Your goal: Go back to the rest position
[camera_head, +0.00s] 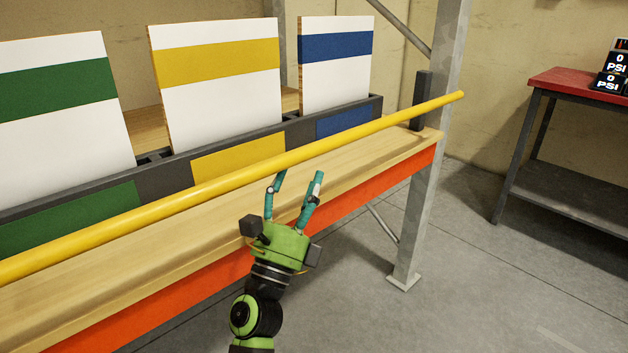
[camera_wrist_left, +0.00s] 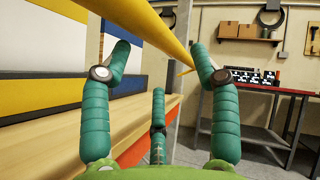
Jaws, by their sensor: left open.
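My left gripper (camera_head: 296,180) is green with teal fingers and is open. In the head view it is in front of the wooden shelf (camera_head: 412,146), with its fingertips close to a long yellow bar (camera_head: 222,183). In the left wrist view the open fingers (camera_wrist_left: 158,62) show with the yellow bar (camera_wrist_left: 158,28) running between and beyond them. I cannot tell whether the fingers touch the bar. Nothing is held between them. My right gripper is not in view.
Boards with green (camera_head: 55,90), yellow (camera_head: 215,60) and blue (camera_head: 335,45) stripes stand in a dark rack (camera_head: 165,181) behind the bar. A metal post (camera_head: 425,190) supports the shelf's right end. A red-topped table (camera_head: 560,82) with PSI displays (camera_head: 612,72) stands right. The floor between is clear.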

